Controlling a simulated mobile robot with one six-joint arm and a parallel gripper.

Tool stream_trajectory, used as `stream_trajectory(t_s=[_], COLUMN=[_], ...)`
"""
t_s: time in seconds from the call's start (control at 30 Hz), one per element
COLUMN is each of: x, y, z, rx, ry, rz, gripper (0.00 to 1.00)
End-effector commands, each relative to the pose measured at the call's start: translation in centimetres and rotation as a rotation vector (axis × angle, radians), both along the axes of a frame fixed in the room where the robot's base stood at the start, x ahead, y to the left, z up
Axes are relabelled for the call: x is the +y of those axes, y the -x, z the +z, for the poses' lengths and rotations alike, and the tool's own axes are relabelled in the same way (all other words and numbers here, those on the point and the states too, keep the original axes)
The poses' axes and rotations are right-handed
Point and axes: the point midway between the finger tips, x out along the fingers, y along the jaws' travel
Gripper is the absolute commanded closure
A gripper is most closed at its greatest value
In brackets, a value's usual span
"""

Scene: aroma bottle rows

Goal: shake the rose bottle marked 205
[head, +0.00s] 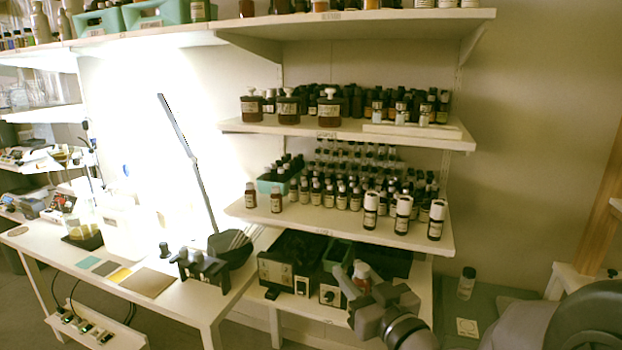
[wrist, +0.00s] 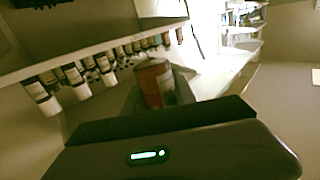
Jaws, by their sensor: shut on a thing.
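My gripper (head: 366,290) is shut on a reddish-amber bottle (head: 361,272) in front of the lower shelf unit. The bottle has a pale label and also shows between the jaws in the wrist view (wrist: 152,80). In the wrist view the bottle looks tilted, as does the whole scene. The marking on its label is too small to read. My gripper and wrist hide part of the bottle in the head view.
Two small amber bottles (head: 276,202) stand at the left of the middle shelf (head: 330,222). White-capped dark bottles (head: 403,214) stand at its front right. A clear bottle (head: 466,283) stands on the grey counter. Black devices (head: 285,268) sit below the shelf.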

Motion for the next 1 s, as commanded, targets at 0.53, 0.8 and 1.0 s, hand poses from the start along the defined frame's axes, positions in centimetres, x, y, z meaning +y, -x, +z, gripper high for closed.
stream_trajectory(t_s=[0.53,0.8,1.0], x=[-6.0,-6.1,-6.0], y=[-3.9,-3.9,-3.9], z=[-8.3,-4.4,-3.6], rx=[-0.003,-0.003,-0.001], ry=[0.002,0.000,0.000], rz=[-0.399,-0.400,-0.399], gripper=[1.00,1.00,1.00])
